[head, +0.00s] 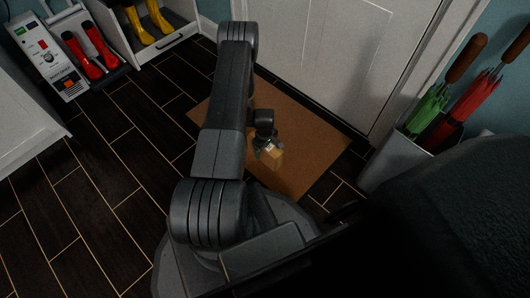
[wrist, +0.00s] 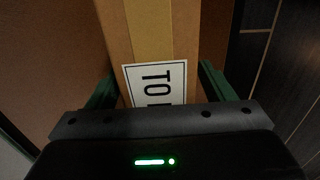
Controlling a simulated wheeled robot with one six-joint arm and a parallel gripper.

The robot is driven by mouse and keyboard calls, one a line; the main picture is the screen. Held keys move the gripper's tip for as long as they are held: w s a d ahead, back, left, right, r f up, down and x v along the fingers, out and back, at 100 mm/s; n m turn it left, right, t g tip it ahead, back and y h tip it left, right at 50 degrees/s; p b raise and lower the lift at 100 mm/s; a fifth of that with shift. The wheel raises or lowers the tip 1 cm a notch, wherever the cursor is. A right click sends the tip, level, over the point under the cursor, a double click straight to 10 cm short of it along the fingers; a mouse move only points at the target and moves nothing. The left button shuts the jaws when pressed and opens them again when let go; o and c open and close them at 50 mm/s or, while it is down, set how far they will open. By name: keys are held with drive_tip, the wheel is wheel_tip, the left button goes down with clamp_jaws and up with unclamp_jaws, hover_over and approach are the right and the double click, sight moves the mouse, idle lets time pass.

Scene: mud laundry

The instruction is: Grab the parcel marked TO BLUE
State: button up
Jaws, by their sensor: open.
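The parcel (head: 274,156) is a small tan cardboard box on the brown doormat in front of the white door. In the wrist view the parcel (wrist: 165,35) fills the upper middle, with a lighter tape strip along it. Its white label (wrist: 157,82) reads "TO" and then part of a letter; the rest is hidden behind my gripper's body. My gripper (head: 266,150) is at the parcel. In the wrist view my gripper (wrist: 158,88) is open, with one green finger on each side of the parcel. I cannot tell whether the fingers touch it.
The doormat (head: 312,130) lies on dark plank tiles. A white bin (head: 395,158) with green and red umbrellas stands right of the door. Red boots (head: 82,55) on a machine and yellow boots (head: 143,25) on a shelf are at upper left. The floor at left is clear.

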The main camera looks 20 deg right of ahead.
drive_tip(key=c, duration=1.3)
drive_tip(key=shift+r, duration=0.1)
drive_tip(key=shift+r, duration=0.1)
